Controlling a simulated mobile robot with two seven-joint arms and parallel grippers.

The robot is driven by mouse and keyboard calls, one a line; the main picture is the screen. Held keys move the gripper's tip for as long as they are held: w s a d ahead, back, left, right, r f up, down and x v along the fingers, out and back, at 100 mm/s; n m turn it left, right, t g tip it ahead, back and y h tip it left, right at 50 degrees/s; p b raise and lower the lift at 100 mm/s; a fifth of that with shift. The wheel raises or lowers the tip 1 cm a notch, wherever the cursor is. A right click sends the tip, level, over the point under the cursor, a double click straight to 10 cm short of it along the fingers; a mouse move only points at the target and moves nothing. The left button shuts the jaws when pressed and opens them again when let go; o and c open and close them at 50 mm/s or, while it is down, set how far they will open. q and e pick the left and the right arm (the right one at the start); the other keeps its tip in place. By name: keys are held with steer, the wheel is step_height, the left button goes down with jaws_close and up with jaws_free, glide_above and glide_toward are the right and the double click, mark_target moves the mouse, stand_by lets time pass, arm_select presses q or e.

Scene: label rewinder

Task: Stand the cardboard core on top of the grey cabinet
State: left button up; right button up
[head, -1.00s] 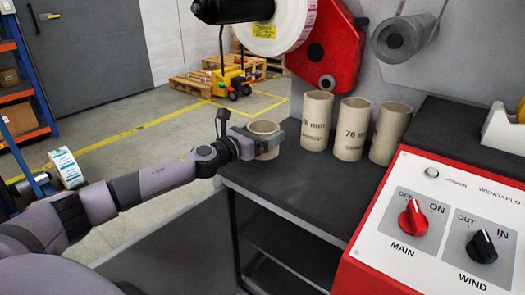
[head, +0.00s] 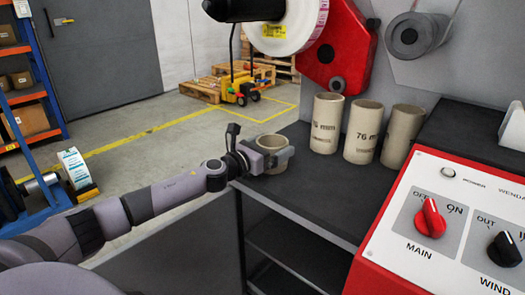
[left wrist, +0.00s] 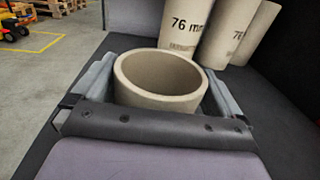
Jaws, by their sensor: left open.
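A short-looking tan cardboard core (head: 275,146) stands upright at the left edge of the grey cabinet's dark top (head: 325,195). My left gripper (head: 283,156) is open, with its fingers on either side of this core. In the left wrist view the core (left wrist: 160,82) shows its round open mouth between the two fingers (left wrist: 155,95); its lower part is hidden by the gripper. Three taller cores (head: 326,122), (head: 363,132), (head: 401,135) stand upright in a row farther back on the same top, some marked "76 mm". My right gripper is not in view.
A red control panel (head: 440,225) with knobs stands at the right front. The red rewinder (head: 345,55) with a white roll (head: 300,25) is behind the cores. A blue rack (head: 45,85) stands at the far left. The cabinet top in front of the row is clear.

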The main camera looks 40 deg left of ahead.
arm_select(q)
steer(key=shift+s, duration=0.25)
steer(key=s, duration=0.2)
steer(key=s+a, duration=0.1)
steer(key=s, duration=0.2)
steer(key=s+b, duration=0.1)
steer(key=s, duration=0.1)
steer(key=shift+s+a, duration=0.15)
steer(key=shift+s, duration=0.15)
steer(key=s, duration=0.3)
steer(key=shift+s+a+r+b, duration=0.1)
steer(key=shift+s+a+b, duration=0.15)
steer(key=shift+s+b, duration=0.1)
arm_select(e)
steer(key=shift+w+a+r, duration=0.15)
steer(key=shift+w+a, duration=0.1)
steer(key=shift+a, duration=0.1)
